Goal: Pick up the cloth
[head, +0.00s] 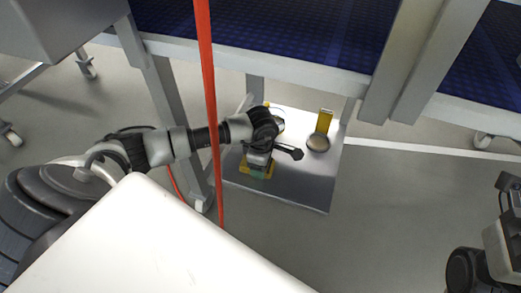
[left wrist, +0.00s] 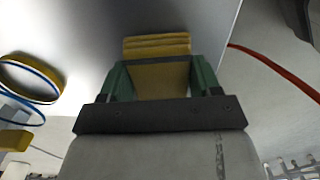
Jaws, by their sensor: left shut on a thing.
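The cloth is a folded yellow stack (left wrist: 157,46) in the left wrist view, between and just beyond the green fingertips of my left gripper (left wrist: 160,80). In the head view a yellow part of the cloth (head: 268,174) shows around the gripper, low over the grey metal shelf (head: 300,190). My left gripper is shut on the cloth. I cannot tell whether the cloth still touches the shelf. Part of my right arm shows at the right edge of the head view, but its gripper cannot be made out.
On the shelf stand a yellow upright block (head: 324,121) and a round tan-topped item (head: 318,143). Yellow and blue rings (left wrist: 30,80) lie left in the left wrist view. A red hose (head: 208,90) hangs in front of my left arm. Table legs (head: 170,110) flank the shelf.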

